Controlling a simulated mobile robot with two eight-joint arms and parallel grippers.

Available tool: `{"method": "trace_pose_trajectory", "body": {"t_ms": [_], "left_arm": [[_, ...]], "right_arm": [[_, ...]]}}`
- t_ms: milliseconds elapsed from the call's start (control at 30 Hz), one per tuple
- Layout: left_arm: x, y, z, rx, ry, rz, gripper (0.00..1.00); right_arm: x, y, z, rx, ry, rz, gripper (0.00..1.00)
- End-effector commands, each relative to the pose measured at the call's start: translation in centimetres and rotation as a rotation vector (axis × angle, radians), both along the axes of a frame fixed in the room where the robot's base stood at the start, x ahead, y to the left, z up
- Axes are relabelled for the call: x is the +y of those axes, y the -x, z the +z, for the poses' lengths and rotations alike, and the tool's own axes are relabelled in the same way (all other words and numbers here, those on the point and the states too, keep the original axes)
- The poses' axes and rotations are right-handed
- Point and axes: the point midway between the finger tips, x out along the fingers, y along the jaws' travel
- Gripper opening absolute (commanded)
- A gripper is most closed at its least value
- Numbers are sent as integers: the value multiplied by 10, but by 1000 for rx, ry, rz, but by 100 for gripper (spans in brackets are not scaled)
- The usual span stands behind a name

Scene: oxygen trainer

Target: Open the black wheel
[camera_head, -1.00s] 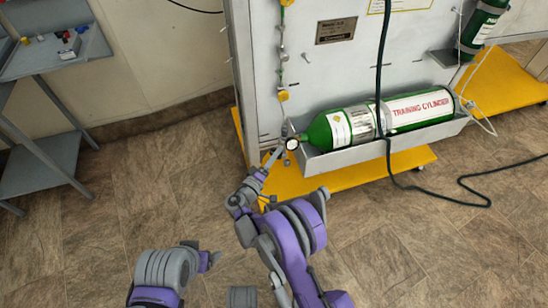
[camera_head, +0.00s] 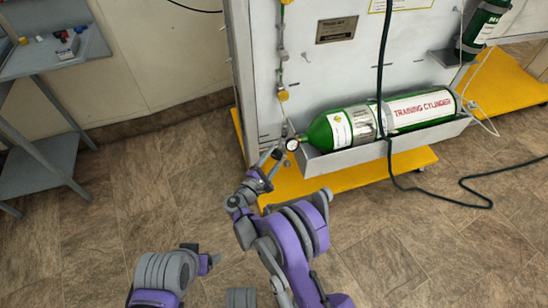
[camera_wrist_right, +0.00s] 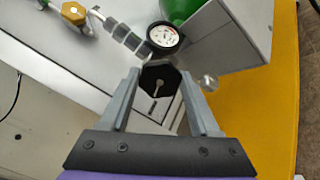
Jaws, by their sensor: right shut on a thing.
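In the right wrist view the black wheel (camera_wrist_right: 160,77) is a dark, many-sided knob. It sits between the two grey fingers of my right gripper (camera_wrist_right: 158,82), which are closed on its sides. The wheel is beside a round pressure gauge (camera_wrist_right: 163,36) and a ribbed metal fitting. In the head view my right gripper (camera_head: 276,155) reaches up to the valve end of the green training cylinder (camera_head: 320,135), just below the white gauge (camera_head: 292,144). The wheel is too small there to make out clearly.
The cylinder lies in a grey tray (camera_head: 385,140) on the panel, above a yellow base (camera_head: 330,183). A dark hose (camera_head: 384,80) hangs in front and trails across the floor. A grey side table (camera_head: 50,165) stands at the left. Open floor lies between.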

Motion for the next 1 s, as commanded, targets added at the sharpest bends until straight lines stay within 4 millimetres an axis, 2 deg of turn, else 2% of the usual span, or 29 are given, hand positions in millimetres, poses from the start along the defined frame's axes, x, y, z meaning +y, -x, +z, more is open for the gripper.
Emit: {"method": "trace_pose_trajectory", "body": {"t_ms": [1000], "left_arm": [[0, 0, 0, 0, 0, 0, 78]], "right_arm": [[1, 0, 0, 477, 823, -1, 7]]}}
